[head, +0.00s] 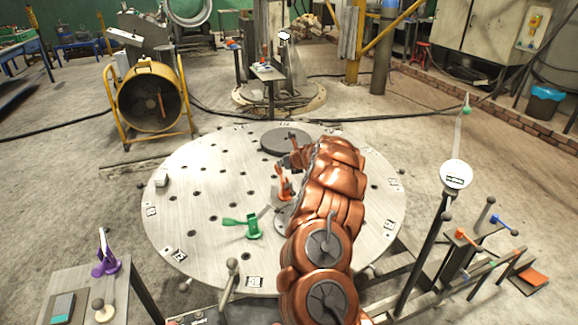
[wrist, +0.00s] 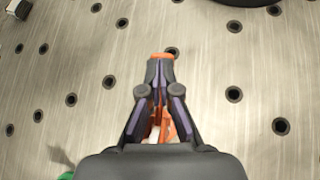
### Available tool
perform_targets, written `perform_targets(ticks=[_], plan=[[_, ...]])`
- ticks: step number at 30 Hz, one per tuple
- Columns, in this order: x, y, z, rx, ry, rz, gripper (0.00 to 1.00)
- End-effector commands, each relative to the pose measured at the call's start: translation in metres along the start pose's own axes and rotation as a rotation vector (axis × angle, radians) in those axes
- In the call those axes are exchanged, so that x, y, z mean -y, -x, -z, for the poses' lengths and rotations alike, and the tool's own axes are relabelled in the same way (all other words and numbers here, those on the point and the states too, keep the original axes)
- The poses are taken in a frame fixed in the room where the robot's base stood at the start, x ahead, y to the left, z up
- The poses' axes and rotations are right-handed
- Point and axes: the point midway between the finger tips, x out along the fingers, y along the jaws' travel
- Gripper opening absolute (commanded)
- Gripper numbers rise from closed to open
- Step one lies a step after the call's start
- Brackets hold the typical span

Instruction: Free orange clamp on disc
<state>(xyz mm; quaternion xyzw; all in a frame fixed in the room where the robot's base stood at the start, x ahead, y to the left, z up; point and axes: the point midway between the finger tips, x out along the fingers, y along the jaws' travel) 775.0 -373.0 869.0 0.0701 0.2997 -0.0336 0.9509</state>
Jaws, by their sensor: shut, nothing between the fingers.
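The orange clamp (head: 285,184) stands on the large round perforated disc (head: 190,215), just left of my arm in the head view. In the wrist view, orange parts of the clamp (wrist: 168,130) show between and behind my finger links, and an orange edge shows just beyond the fingertips. My gripper (wrist: 160,66) is shut, its two fingertips together, with nothing held. It is right over or beside the clamp; whether it touches cannot be told. My fingers and palm hide much of the clamp, and its handle position is unclear.
A green clamp (head: 240,228) is on the disc to the left. A dark round plate (head: 286,140) lies toward the disc's far side, and a small pale block (head: 162,180) near its left edge. A purple clamp (head: 105,257) stands on a side table. The disc's left part is mostly clear.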

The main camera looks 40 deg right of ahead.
Motion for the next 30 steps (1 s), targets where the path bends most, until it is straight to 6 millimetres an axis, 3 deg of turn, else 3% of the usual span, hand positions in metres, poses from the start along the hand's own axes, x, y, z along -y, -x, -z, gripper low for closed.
perform_targets(ticks=[12,30], plan=[[0.003,-0.013,-0.001,0.001,0.002,0.002,0.00],[0.003,-0.014,-0.001,0.001,0.001,0.001,0.00]])
